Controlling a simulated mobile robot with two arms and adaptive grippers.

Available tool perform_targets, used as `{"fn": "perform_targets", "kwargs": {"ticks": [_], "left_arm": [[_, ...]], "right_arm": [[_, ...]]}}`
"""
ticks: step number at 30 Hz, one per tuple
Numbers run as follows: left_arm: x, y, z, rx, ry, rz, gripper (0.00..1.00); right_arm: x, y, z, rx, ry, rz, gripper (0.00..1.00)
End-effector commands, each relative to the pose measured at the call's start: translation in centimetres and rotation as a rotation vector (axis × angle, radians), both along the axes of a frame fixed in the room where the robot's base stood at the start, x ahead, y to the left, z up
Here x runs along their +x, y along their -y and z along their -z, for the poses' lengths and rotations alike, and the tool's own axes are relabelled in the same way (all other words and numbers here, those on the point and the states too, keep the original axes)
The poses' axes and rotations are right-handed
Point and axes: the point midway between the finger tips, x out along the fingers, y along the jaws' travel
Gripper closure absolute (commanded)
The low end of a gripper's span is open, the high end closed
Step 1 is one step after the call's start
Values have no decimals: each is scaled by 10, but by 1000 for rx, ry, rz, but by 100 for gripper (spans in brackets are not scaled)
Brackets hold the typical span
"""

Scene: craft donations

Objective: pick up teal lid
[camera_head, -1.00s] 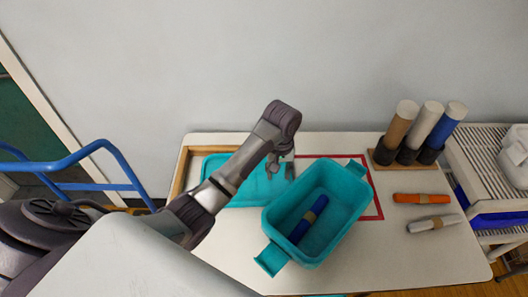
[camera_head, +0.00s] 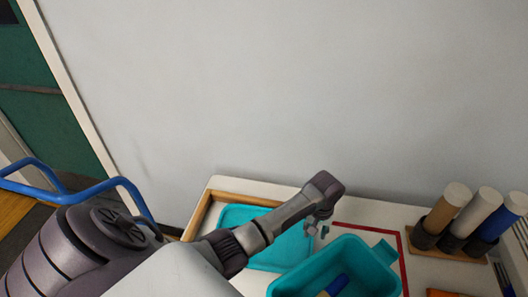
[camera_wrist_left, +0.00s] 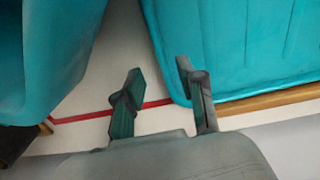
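The teal lid (camera_head: 283,252) lies flat on the table at the left, inside a wooden-edged area, partly covered by my left arm. It also fills the upper right of the left wrist view (camera_wrist_left: 240,40). My left gripper (camera_head: 318,224) hangs above the lid's right edge, close to the teal bin (camera_head: 345,262). In the left wrist view its two fingers (camera_wrist_left: 158,92) are apart, with table and a strip of red line between them. One finger overlaps the lid's corner; contact cannot be told. My right gripper is not in view.
The teal bin stands right of the lid, holding a blue roll (camera_head: 338,285). A red outline (camera_head: 402,262) marks the table around it. Several upright rolls stand in a wooden holder (camera_head: 455,245) at the right. A blue rail (camera_head: 75,190) is at the left.

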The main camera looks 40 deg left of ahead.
Motion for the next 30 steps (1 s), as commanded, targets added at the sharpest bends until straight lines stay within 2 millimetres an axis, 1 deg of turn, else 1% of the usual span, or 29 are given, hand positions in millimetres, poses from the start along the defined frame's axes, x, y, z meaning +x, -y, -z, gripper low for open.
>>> {"fn": "perform_targets", "kwargs": {"ticks": [1, 4, 7, 9, 12, 15, 20, 23, 27, 30], "left_arm": [[-1, 0, 3, 1, -3, 0, 60], [-1, 0, 14, 0, -5, 0, 60], [-2, -1, 29, 1, -5, 0, 60], [-1, -1, 40, 0, -5, -1, 60], [-1, -1, 49, 0, -2, -1, 60], [-1, -1, 52, 0, -1, 0, 60], [-1, -1, 52, 0, -1, 0, 60], [-1, -1, 52, 0, -1, 0, 75], [-1, -1, 52, 1, -1, 0, 99], [-1, -1, 52, 1, -1, 0, 100]], "right_arm": [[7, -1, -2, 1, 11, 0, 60], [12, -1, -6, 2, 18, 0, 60], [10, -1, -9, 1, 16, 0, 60], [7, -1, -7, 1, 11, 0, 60], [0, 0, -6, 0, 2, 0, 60], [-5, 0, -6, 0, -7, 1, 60], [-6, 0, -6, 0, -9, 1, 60], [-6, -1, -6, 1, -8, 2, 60], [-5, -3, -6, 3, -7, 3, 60], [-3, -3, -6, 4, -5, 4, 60]]}}
